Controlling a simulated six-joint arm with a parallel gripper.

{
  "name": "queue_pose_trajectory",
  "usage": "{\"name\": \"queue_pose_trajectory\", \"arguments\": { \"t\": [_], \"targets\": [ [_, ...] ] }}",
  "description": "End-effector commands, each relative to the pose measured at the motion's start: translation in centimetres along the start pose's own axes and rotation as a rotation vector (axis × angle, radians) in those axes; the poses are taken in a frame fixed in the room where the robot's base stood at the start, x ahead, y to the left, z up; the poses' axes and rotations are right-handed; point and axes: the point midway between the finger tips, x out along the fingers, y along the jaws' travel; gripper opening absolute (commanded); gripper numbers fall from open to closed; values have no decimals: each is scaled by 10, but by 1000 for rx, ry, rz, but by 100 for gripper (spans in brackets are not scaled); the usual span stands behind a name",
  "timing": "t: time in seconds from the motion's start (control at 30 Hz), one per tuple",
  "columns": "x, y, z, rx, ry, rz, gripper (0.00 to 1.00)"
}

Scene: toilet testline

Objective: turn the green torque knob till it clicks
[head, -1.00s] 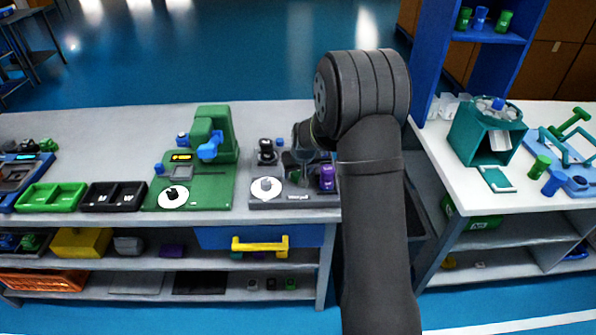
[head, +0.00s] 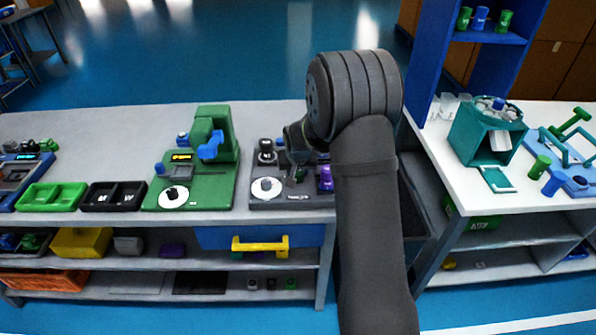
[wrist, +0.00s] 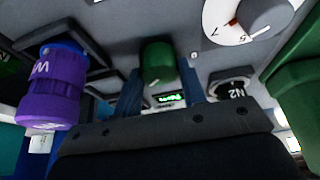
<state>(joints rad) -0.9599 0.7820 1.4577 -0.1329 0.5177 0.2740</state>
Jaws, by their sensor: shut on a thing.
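The green knob (wrist: 158,62) is a short dark green cylinder in the upper middle of the wrist view, with a pale mark low on its side. The two blue fingers of my gripper (wrist: 160,88) stand on either side of it and are shut on it. A small display with green characters (wrist: 170,98) shows just below the knob. In the head view, my gripper (head: 297,172) is small and low over the dark grey station board (head: 285,204). The knob is mostly hidden there.
A purple canister (wrist: 52,88) stands left of my gripper in the wrist view. A white dial (wrist: 235,20) and a black part marked N2 (wrist: 233,86) are to the right. In the head view, a green press station (head: 213,145) stands left of the board.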

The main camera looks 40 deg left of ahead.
Motion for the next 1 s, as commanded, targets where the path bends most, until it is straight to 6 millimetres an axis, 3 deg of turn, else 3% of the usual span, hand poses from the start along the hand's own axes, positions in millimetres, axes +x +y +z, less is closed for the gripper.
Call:
{"name": "queue_pose_trajectory", "arguments": {
  "t": [0.5, 1.0],
  "targets": [
    [0, -2, -1, 300, 0, 125, 15],
    [0, -3, 0, 376, -1, 155, 15]
  ]
}}
